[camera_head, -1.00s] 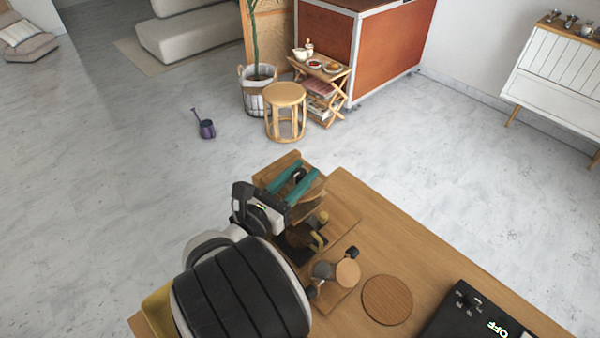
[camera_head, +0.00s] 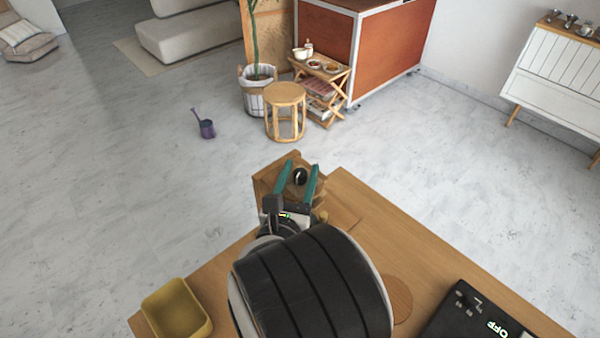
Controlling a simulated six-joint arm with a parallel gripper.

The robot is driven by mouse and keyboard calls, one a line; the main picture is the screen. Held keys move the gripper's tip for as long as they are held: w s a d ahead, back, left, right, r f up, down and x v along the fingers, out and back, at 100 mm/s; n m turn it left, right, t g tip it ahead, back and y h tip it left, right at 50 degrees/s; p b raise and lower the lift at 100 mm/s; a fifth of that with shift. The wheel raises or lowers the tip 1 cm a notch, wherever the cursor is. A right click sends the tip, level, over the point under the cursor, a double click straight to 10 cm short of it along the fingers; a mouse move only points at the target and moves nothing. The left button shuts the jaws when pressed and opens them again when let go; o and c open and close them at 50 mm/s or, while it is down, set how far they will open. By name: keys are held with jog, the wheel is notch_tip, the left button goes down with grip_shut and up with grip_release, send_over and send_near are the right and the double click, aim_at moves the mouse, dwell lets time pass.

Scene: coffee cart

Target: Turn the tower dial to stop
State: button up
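A wooden tower (camera_head: 264,184) stands at the far corner of the wooden table. A small dark round knob (camera_head: 300,176), seemingly the tower dial, shows at its top. My gripper (camera_head: 301,168) has two teal fingers spread apart over the tower, with the knob between them in the picture. I see a gap between the fingers, but I cannot tell how close they are to the knob in depth or whether they touch it. The knob's marking and any stop label are too small to read. My arm hides the near side of the tower.
A black device (camera_head: 462,318) reading OFF lies at the table's right. A round wooden mat (camera_head: 401,299) is partly hidden by my arm. A yellow tray (camera_head: 176,310) sits at the table's left edge. A stool (camera_head: 285,96) stands on the floor beyond.

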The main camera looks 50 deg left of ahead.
jog(key=shift+o, duration=0.6)
jog(key=v, duration=1.5)
jog(key=shift+s+d, duration=0.25)
jog(key=shift+s, duration=0.05)
jog(key=s+a+m+t+h, duration=0.2)
jog(key=a+m+t+h, duration=0.15)
jog(key=a+h, duration=0.25)
jog(key=shift+m+g, duration=0.45)
jog(key=x, duration=1.5)
jog(key=shift+w+d+f, duration=0.1)
jog(key=shift+w+d, duration=0.15)
jog(key=shift+w, duration=0.15)
